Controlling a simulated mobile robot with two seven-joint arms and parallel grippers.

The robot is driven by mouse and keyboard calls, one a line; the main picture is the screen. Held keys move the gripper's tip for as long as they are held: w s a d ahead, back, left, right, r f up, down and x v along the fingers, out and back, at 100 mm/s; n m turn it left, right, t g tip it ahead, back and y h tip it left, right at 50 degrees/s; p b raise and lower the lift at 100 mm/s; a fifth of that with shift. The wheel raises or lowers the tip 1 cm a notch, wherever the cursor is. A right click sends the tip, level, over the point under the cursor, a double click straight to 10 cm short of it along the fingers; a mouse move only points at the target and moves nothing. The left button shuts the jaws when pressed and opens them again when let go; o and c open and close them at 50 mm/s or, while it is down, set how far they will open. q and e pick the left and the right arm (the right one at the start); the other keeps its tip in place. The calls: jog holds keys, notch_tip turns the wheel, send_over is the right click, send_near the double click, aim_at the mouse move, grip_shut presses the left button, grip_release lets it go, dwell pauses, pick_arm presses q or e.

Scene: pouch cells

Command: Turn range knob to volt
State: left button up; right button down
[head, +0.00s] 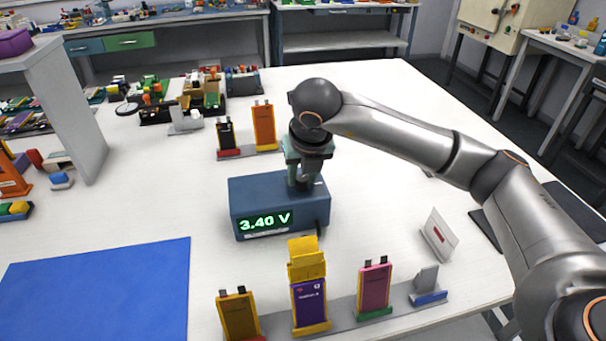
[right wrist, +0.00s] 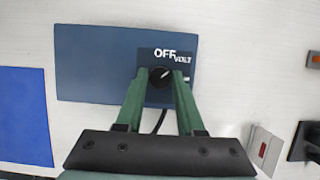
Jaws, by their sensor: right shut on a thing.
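The blue meter box (head: 265,190) stands on the white table, and its green display (head: 264,222) reads 3.40 V. The box's top also shows in the right wrist view (right wrist: 95,65), with the labels OFF and VOLT beside the dark round range knob (right wrist: 160,78). A white mark on the knob points up and right, toward VOLT. My right gripper (head: 303,184) reaches down onto the box top from above. Its two green fingers are shut on the knob, one on each side, and hide part of it. My left gripper is not in view.
In front of the box, a grey rack (head: 343,309) holds several upright pouch cells, with a yellow piece (head: 306,258) above the purple one. Another rack (head: 240,153) stands behind. A blue mat (head: 100,290) lies at left. A tilted white card (head: 437,233) stands at right.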

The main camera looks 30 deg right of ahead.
jog(key=shift+r, duration=0.1)
jog(key=c, duration=0.5)
grip_release()
jog(key=v, duration=1.2)
jog(key=shift+r+p, duration=0.15)
jog(key=shift+p, duration=0.25)
jog(key=shift+s, duration=0.1)
